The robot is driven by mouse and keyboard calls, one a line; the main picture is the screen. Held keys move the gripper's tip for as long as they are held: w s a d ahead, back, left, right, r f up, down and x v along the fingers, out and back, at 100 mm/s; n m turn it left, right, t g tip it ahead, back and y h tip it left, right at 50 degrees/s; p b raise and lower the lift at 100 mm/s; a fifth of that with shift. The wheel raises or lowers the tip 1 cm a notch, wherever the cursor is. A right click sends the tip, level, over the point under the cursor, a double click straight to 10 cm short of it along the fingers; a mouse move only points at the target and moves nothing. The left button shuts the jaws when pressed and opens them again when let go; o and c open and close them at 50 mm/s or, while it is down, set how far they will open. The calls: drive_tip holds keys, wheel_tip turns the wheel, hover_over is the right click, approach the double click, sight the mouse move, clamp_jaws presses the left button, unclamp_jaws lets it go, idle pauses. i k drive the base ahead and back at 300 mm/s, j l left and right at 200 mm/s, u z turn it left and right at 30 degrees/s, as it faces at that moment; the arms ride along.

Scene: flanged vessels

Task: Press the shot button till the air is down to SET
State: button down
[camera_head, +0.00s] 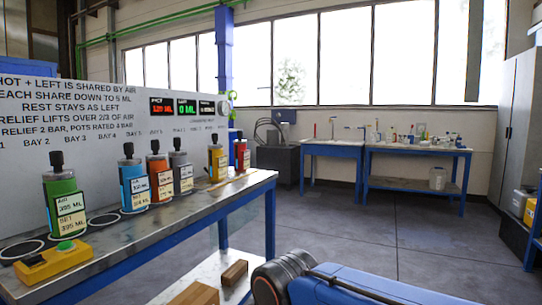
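A yellow box (52,263) with a green shot button (66,246) on top sits at the near left of the bench. A green flanged pot (64,208) with a black top stands upright just behind it. Its upper label reads AIR and its lower label reads SET; both figures look like 395 ML, but are too small to be sure. A blue pot (132,182), an orange pot (159,177) and a grey pot (181,172) stand close together farther along. A yellow pot (217,162) and a red pot (241,156) stand beyond. My gripper is not in view.
A white panel (60,110) behind the bench (150,229) carries rules, bay names, a red display (162,107) and a green display (187,107) reading 0 ML. Wooden blocks (234,272) lie on the lower shelf. My blue arm crosses the bottom. The floor at right is clear.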

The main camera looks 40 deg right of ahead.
sight(65, 245)
drive_tip(key=l, duration=0.55)
drive_tip(key=i+l, duration=0.1)
drive_tip(key=l, duration=0.45)
drive_tip(key=i+l+z, duration=0.1)
drive_tip(key=l, duration=1)
drive_tip(key=i+l+z, duration=0.1)
drive_tip(key=l, duration=0.45)
